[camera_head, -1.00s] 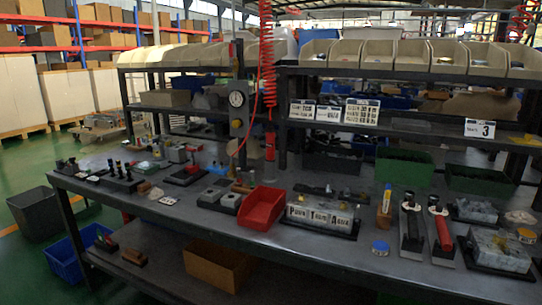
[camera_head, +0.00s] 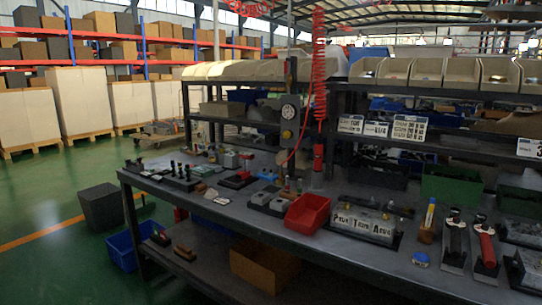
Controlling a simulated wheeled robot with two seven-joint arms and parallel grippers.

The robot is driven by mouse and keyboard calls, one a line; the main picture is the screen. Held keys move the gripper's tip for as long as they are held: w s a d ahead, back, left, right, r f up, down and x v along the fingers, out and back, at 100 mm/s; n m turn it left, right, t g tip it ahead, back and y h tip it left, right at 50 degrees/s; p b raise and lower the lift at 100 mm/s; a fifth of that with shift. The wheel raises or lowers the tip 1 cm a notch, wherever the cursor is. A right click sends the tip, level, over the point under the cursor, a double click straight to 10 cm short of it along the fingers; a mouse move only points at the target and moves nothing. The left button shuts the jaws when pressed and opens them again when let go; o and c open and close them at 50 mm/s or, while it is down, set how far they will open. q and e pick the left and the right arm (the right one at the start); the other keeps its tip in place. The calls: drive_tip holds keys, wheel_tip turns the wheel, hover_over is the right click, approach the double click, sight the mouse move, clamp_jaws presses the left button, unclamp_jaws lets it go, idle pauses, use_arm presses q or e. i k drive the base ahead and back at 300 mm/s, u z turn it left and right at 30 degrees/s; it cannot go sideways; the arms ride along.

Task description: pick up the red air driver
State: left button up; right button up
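A red tool, apparently the air driver (camera_head: 318,157), hangs upright at the lower end of a red coiled hose (camera_head: 320,60), above the back of the workbench (camera_head: 245,222). It is small in the view, so its details are unclear. A dark post with a round gauge (camera_head: 288,112) stands just left of it. Neither of my grippers shows in the head view.
A red bin (camera_head: 308,214) sits on the bench in front of the hanging tool, beside grey blocks (camera_head: 268,200). Valve blocks and hand tools crowd the right side. Green floor (camera_head: 55,215) is open at the left, with a dark bin (camera_head: 101,207).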

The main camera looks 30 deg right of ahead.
sight(318, 141)
drive_tip(key=z, duration=0.05)
drive_tip(key=i, duration=1.05)
drive_tip(key=z, duration=0.5)
